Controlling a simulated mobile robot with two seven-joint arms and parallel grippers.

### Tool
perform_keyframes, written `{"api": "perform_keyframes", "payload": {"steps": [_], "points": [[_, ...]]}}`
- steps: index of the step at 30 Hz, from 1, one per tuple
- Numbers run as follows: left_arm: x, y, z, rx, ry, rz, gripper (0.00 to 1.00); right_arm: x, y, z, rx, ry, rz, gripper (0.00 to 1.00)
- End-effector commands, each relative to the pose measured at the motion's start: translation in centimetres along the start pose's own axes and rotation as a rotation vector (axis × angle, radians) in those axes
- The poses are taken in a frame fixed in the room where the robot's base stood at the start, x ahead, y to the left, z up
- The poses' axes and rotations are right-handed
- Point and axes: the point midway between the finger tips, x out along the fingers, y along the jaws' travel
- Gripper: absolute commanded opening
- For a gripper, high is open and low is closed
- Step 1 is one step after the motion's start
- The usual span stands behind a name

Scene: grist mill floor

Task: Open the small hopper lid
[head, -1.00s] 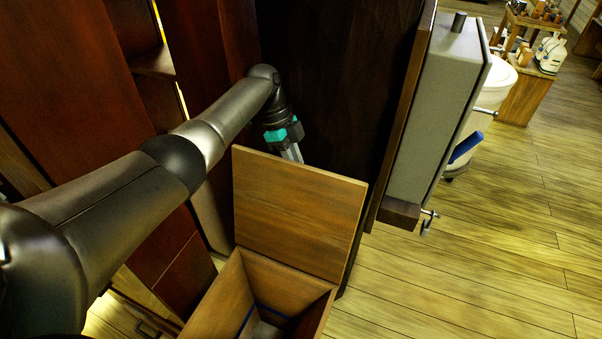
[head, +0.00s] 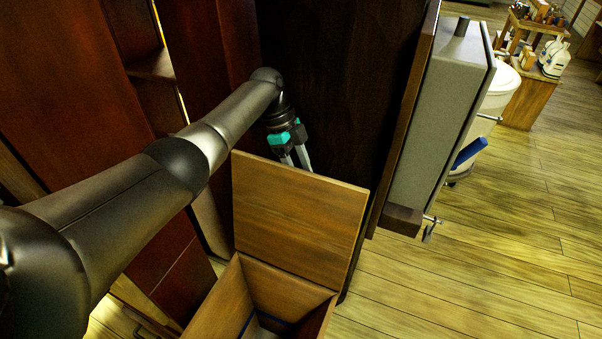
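The small wooden hopper (head: 215,308) stands at the bottom centre, and I look down into its open top. Its lid (head: 298,212) is raised and stands up at the back edge, leaning away from the opening. My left gripper (head: 295,160) points down just behind the lid's top edge. Its two fingers are spread with a gap between them, and nothing shows between them. The lid hides the fingertips, so I cannot tell whether they touch it. My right gripper is not in view.
A dark wooden panel (head: 335,80) rises behind the lid. A grey box-shaped cabinet (head: 437,130) stands to the right, with a white tub (head: 497,92) behind it. A wooden stand (head: 528,100) with items is farther back. The plank floor (head: 500,250) at right is clear.

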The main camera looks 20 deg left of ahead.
Motion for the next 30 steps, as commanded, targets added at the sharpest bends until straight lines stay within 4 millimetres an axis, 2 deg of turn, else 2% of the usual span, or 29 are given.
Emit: {"api": "perform_keyframes", "payload": {"steps": [8,11,14,24,30], "points": [[-0.2,-0.2,0.0,0.0,0.0,-0.009,0.49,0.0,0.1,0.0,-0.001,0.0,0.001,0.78],[-0.8,-0.2,0.0,0.0,0.0,-0.011,0.49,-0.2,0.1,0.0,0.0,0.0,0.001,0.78],[-2.3,-0.2,0.0,0.0,0.0,-0.013,0.49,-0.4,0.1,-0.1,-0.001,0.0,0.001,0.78],[-10.4,-0.1,-0.1,0.0,0.0,-0.01,0.49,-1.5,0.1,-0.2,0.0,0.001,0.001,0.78],[-13.8,0.0,-0.1,0.0,0.001,-0.006,0.49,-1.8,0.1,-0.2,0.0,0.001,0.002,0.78]]}}
